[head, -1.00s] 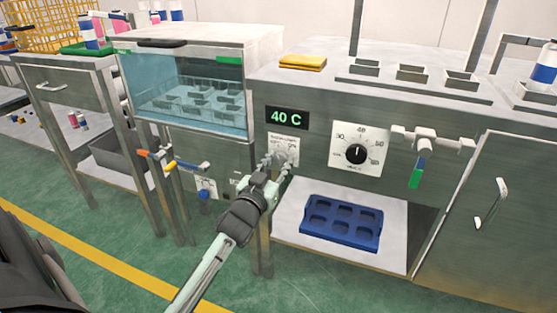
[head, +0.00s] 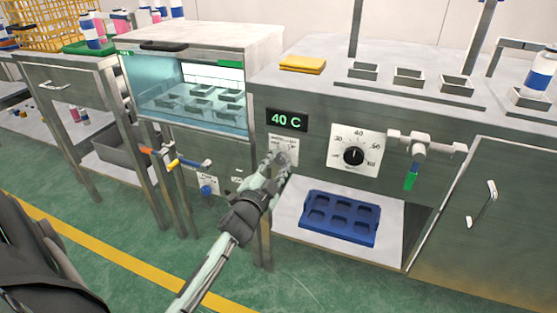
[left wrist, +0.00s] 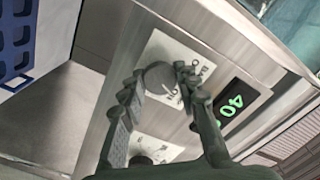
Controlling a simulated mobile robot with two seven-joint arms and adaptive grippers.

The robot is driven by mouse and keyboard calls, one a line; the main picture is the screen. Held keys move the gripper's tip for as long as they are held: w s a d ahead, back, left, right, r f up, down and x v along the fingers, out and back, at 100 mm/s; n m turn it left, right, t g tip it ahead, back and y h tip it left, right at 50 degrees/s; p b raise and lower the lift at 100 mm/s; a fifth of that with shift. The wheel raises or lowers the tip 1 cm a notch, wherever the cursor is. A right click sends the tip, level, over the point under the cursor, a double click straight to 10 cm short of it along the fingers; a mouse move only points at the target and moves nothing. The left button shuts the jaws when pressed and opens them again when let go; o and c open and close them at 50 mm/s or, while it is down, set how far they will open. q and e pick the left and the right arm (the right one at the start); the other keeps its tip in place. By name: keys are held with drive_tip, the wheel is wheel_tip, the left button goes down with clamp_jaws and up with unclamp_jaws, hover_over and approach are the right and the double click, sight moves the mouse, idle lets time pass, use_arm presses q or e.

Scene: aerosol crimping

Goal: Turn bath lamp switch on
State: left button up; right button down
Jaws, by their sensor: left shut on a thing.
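The bath lamp switch is a grey rotary knob (left wrist: 158,78) on a white plate (head: 292,145) under the 40 C display (head: 287,119). My left gripper (head: 281,156) is shut on this knob, with one finger on each side of it in the left wrist view (left wrist: 159,76). In the head view the fingers largely hide the knob. The water bath (head: 190,108) has a clear blue-tinted front, and a bright white lit area (head: 213,76) shows inside at its upper right. My right gripper is out of view.
A blue tray (head: 340,217) lies on the shelf below. Orange and yellow valve handles (head: 172,163) are left of my gripper.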

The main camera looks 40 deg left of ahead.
use_arm(q)
drive_tip(key=shift+m, duration=0.6)
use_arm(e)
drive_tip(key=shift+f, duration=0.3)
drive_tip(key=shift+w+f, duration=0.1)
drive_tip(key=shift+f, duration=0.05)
use_arm(q)
drive_tip(key=o, duration=1.2)
drive_tip(key=v, duration=1.2)
